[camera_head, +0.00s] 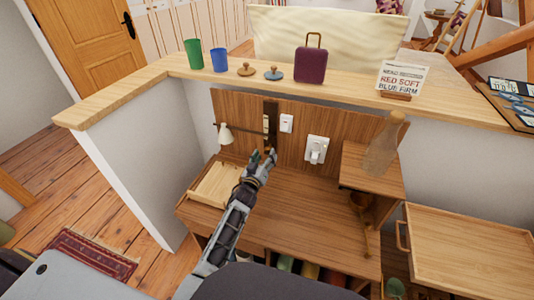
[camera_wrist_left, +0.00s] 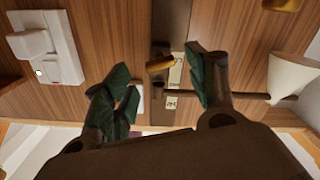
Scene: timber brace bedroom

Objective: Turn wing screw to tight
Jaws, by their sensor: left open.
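The wing screw is most likely the small brass piece (camera_wrist_left: 160,65) on the dark upright strip in the left wrist view; its tightness cannot be told. The strip (camera_wrist_left: 172,20) bears small printed labels (camera_wrist_left: 172,101) beside the screw. It also shows on the wooden back panel in the head view (camera_head: 271,112). My left gripper (camera_head: 264,157) is in front of the strip's lower end. In the left wrist view its green-padded fingers (camera_wrist_left: 162,88) are open and apart, with the brass piece showing between them. Contact cannot be seen. My right gripper is not in view.
A white lamp shade (camera_head: 225,135) on a thin rod is left of the strip.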

